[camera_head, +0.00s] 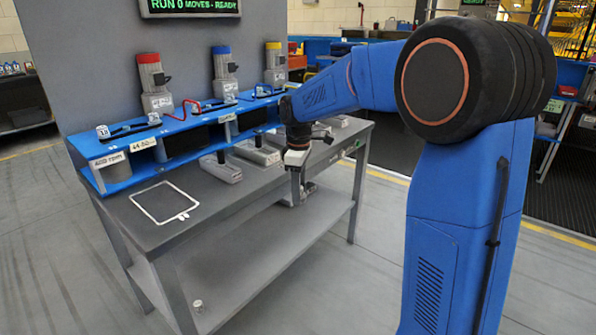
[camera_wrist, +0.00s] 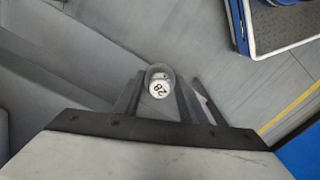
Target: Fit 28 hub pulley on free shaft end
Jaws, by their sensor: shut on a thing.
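My gripper (camera_wrist: 158,92) is shut on a small white pulley marked 28 (camera_wrist: 158,89), seen end-on between the fingers in the wrist view. In the head view my gripper (camera_head: 297,188) points down at the front edge of the bench; the pulley is too small to make out there. Grey blocks with upright black stubs stand on the bench: one at the left (camera_head: 221,158), one further right (camera_head: 258,141). I cannot tell which is the free shaft end. The held pulley is apart from both.
The grey bench (camera_head: 190,222) has a white outlined rectangle (camera_head: 165,201) at its left and a blue raised shelf (camera_head: 117,185) behind. Motors with red (camera_head: 150,72), blue (camera_head: 223,63) and yellow (camera_head: 274,60) tops stand there. A small cylinder (camera_head: 198,305) is at the lower left.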

